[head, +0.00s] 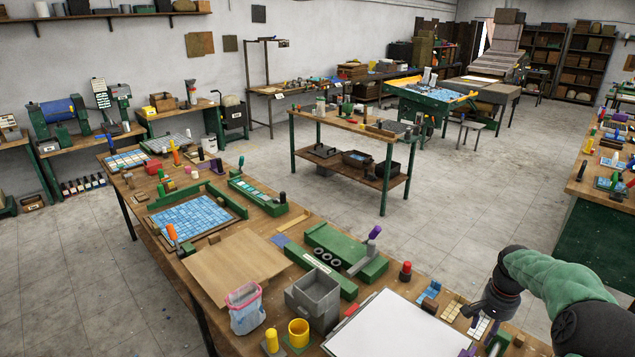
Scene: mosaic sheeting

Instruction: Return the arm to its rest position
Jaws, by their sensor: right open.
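My right arm (570,290), in a green sleeve, reaches in from the lower right of the head view. Its dark right gripper (483,325) points down over the right front part of the workbench (290,230). The gripper is open, and I see nothing held in it. Small tile pieces (451,311) lie by it, and its fingertips are small and partly confused with the things below. My left arm and gripper are not in view.
A white sheet (395,330) lies left of the gripper. A grey box (315,298), yellow cup (299,332), green press (345,250) and blue mosaic panel (192,217) crowd the bench. A red-topped peg (405,271) stands nearby. Another bench (595,185) stands at right; open floor lies between.

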